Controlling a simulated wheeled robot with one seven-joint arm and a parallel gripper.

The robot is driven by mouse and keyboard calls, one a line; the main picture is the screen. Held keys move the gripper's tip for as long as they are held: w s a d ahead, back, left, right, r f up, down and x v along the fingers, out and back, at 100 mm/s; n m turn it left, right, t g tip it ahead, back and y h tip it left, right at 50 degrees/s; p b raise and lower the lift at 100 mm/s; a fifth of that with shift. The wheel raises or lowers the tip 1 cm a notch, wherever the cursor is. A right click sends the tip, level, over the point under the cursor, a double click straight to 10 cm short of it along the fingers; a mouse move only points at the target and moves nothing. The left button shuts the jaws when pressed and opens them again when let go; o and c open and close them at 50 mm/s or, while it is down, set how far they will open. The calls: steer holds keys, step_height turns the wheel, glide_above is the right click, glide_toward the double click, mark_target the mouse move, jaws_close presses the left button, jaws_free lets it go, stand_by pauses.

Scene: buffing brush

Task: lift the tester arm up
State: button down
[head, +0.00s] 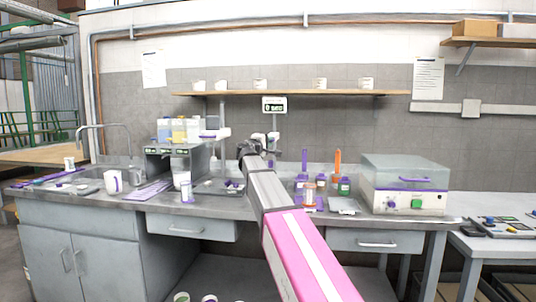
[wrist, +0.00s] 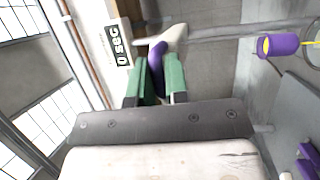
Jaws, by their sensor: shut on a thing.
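The tester arm has a purple grip and a white part (wrist: 174,38), and it shows in the middle of the wrist view. The green fingers of my gripper (wrist: 157,72) stand on either side of the purple grip and are shut on it. In the head view my gripper (head: 251,147) is above the counter, below the "0 sec" display (head: 273,104). My own arm and wrist hide the fingertips and most of the tester there. The display also shows in the wrist view (wrist: 120,44), left of the fingers.
The steel counter (head: 340,216) carries a clear-lidded machine (head: 405,182) at the right, and purple and orange brushes (head: 337,167) nearer the middle. A dispenser with yellow and blue containers (head: 180,131) stands left of my gripper. A shelf (head: 300,93) with white cups runs above.

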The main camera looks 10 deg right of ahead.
steer(key=shift+r, duration=1.6)
steer(key=shift+w, duration=0.1)
steer(key=c, duration=1.2)
jaws_free()
steer(key=shift+r, duration=0.15)
steer(key=shift+s+a+f, duration=0.1)
steer(key=shift+s+f, duration=0.1)
steer(key=shift+s, duration=0.1)
steer(key=v, duration=1)
steer(key=shift+a, duration=0.15)
steer(key=shift+s, duration=0.1)
